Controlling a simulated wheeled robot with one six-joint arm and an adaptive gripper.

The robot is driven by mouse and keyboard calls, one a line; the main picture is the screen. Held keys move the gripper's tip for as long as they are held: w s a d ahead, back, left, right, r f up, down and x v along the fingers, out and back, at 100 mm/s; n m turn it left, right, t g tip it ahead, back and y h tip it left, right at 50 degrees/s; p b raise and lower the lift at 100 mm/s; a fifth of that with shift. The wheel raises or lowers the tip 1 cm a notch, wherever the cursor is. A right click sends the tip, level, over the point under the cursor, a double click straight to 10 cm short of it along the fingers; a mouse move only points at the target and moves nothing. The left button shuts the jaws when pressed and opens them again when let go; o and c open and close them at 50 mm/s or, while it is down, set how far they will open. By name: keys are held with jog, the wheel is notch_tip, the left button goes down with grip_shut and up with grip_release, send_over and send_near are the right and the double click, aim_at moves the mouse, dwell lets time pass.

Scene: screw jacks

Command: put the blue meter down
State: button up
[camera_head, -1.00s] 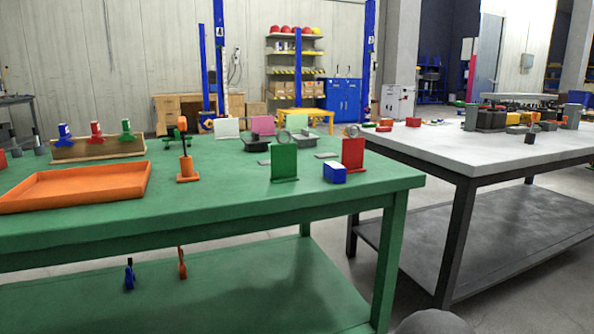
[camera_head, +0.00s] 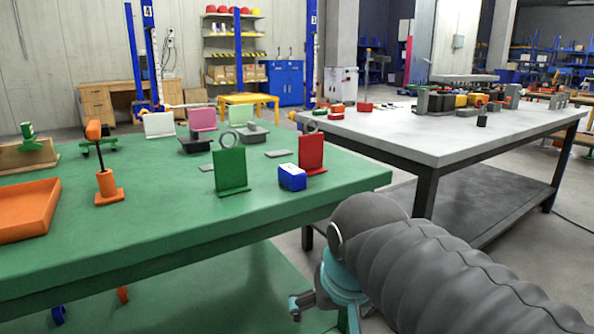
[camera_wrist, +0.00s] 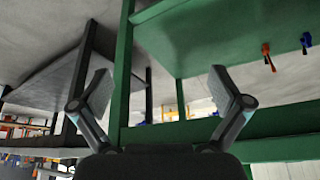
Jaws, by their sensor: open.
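The blue meter (camera_head: 292,177), a small blue box with a white top, sits on the green table (camera_head: 330,192) near its right end. It stands beside a red upright plate (camera_head: 311,152) and a green upright plate (camera_head: 231,168). My gripper (camera_wrist: 162,95) is open, with nothing between its two fingers in the wrist view. In the head view my arm comes in from the lower right, its end low beside the green table's right edge, below the top and apart from the meter. The meter is not seen in the wrist view.
An orange tray (camera_head: 27,212) and an orange stand (camera_head: 107,185) are on the table's left. White and pink plates stand behind. A grey-topped table (camera_head: 440,146) with many parts stands at right. The green top's front middle is clear.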

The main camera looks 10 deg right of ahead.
jog(key=w+a+r+m+g+h+p, duration=0.2)
jog(key=w+r+m+p, duration=0.3)
jog(key=w+r, duration=1.05)
jog(key=m+g+h+p, duration=0.2)
jog(key=m, duration=0.6)
send_near(291, 169)
jog(key=b+x, duration=0.1)
jog(key=x, duration=0.4)
jog(key=shift+s+a+b, duration=0.15)
jog(key=shift+s+b, duration=0.15)
jog(key=shift+b, duration=0.1)
jog(key=shift+w+b+x, duration=0.15)
jog(key=shift+b+x, duration=0.05)
jog(key=shift+x, duration=1.25)
jog(key=shift+w+b+x, duration=0.15)
jog(key=shift+b+x, duration=0.05)
jog(key=shift+x, duration=1.2)
jog(key=c, duration=1.5)
jog(key=shift+o, duration=0.2)
jog(key=shift+r, duration=0.1)
jog(key=shift+r, duration=0.1)
